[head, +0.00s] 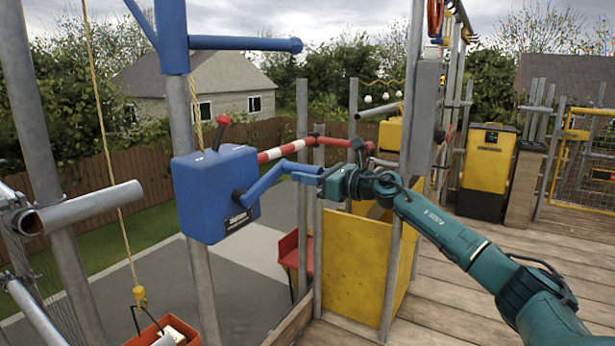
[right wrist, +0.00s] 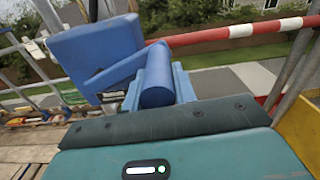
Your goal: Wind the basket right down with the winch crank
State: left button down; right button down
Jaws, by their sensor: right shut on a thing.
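The blue winch (head: 215,192) is fixed to a grey upright pole. Its blue crank (head: 264,181) reaches out to the right and up from the box. My right gripper (head: 318,181) is shut on the crank's handle; in the right wrist view the round blue handle (right wrist: 158,88) lies right at the gripper, with the winch box (right wrist: 97,48) behind it. The orange-red basket (head: 155,335) hangs from a yellow hook (head: 139,296) on the rope (head: 110,170) at bottom left, partly cut off by the frame. Something pale is in it. My left gripper is not in view.
A red lever (head: 222,122) stands on the winch. A red-and-white barrier bar (head: 283,149) runs behind the crank. A yellow panel (head: 352,262) and poles stand below my right arm. Wooden decking (head: 460,290) lies at right; grey ground lies below at left.

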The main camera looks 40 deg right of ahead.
jog(key=shift+d+r, duration=0.3)
jog(key=shift+r, duration=0.15)
jog(key=c, duration=1.5)
grip_release()
jog(key=shift+c, duration=0.2)
jog(key=o, duration=0.4)
jog(key=shift+f, duration=0.25)
jog(key=shift+a+f, duration=0.1)
jog(key=shift+a, duration=0.05)
jog(key=shift+s+f, duration=0.15)
jog(key=shift+s, duration=0.15)
pick_arm(q)
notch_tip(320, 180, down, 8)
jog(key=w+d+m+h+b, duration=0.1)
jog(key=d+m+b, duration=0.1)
jog(key=b, duration=0.8)
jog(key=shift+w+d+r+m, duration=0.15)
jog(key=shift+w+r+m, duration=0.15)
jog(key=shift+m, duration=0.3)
pick_arm(e)
jog(key=v, duration=1.2)
jog(key=shift+s+d, duration=0.2)
